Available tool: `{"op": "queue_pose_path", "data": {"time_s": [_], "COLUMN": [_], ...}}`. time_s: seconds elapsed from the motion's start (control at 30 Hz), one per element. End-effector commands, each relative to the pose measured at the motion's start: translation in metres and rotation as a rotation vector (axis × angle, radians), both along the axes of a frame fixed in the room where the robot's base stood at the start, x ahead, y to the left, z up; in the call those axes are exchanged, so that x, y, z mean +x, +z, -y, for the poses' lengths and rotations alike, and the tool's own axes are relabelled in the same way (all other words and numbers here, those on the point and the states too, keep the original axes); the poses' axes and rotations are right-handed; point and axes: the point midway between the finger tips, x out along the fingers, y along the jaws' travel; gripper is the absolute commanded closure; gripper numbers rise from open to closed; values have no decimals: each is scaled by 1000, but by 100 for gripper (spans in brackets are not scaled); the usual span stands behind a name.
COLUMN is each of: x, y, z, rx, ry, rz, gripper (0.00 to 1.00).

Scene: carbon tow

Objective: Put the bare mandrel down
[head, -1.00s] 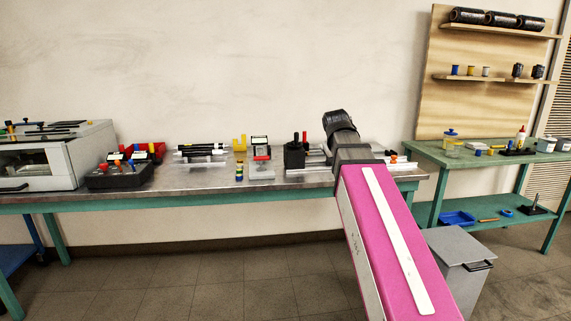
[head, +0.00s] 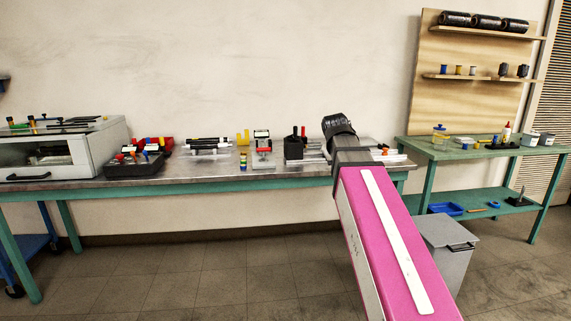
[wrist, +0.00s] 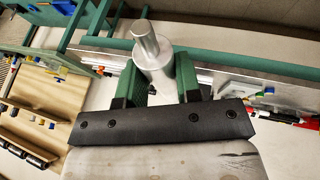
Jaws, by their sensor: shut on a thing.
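The bare mandrel is a smooth silver metal cylinder with a thinner stub at its end (wrist: 155,62). It shows in the wrist view between the two green fingers of my gripper (wrist: 160,82), which is shut on it. The mandrel's other end is hidden. In the head view my pink arm and its black wrist cover the right part of the bench, and neither the gripper fingers nor the mandrel can be made out there.
A long metal-topped bench (head: 205,172) carries a white oven (head: 60,155), a black tray (head: 135,165), a stand with black rods (head: 208,145) and a black block (head: 294,148). A green table (head: 480,150) stands right, with a grey bin (head: 447,255) beside my arm. Floor in front is clear.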

Motion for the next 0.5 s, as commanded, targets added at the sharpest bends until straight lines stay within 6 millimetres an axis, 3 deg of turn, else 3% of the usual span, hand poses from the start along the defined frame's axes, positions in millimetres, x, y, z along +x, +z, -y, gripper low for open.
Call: {"op": "queue_pose_path", "data": {"time_s": [0.27,0.5], "x": [-6,-14], "y": [-28,-66], "z": [0,-1], "rx": [2,3], "ry": [-50,-119], "rz": [-3,-7], "gripper": [91,91]}}
